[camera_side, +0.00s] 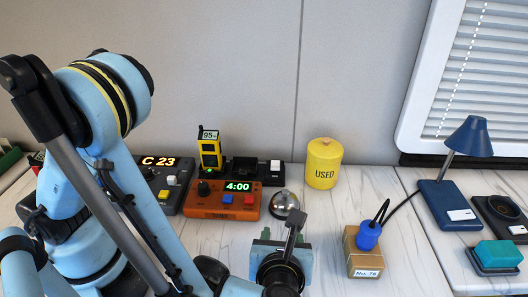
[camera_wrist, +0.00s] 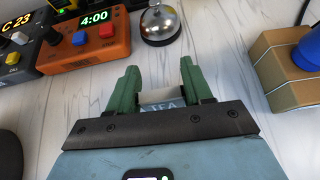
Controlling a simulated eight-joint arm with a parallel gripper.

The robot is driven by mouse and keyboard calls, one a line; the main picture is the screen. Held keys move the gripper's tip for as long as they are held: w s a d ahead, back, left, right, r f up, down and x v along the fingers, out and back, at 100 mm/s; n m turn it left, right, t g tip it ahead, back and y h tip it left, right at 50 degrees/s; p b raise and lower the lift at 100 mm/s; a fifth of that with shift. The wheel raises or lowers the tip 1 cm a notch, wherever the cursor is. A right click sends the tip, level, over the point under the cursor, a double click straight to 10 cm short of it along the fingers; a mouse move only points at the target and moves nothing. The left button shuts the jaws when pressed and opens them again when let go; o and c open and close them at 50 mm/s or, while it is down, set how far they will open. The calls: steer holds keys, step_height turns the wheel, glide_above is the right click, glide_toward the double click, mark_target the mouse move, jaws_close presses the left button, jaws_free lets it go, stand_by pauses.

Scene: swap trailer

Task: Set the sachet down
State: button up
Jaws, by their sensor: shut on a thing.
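My gripper (camera_wrist: 159,92) shows in the wrist view with two green fingers, low over the white marble-patterned counter. It is shut on a small pale sachet (camera_wrist: 160,97), which sits between the fingers with part of a dark printed word, "TEA", showing. The palm hides the lower part of the sachet. In the side view my gripper (camera_side: 281,243) is at the bottom centre, in front of the bell, and my own wrist hides the sachet there. I cannot tell whether the sachet touches the counter.
An orange timer (camera_side: 232,200) reading 4:00 and a silver bell (camera_side: 284,204) stand behind my gripper. A cardboard box marked No. 76 (camera_side: 364,262) with a blue plug is to the right. A yellow USED canister (camera_side: 324,163) stands farther back. Counter between bell and box is bare.

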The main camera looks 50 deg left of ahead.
steer(key=o, duration=1.1)
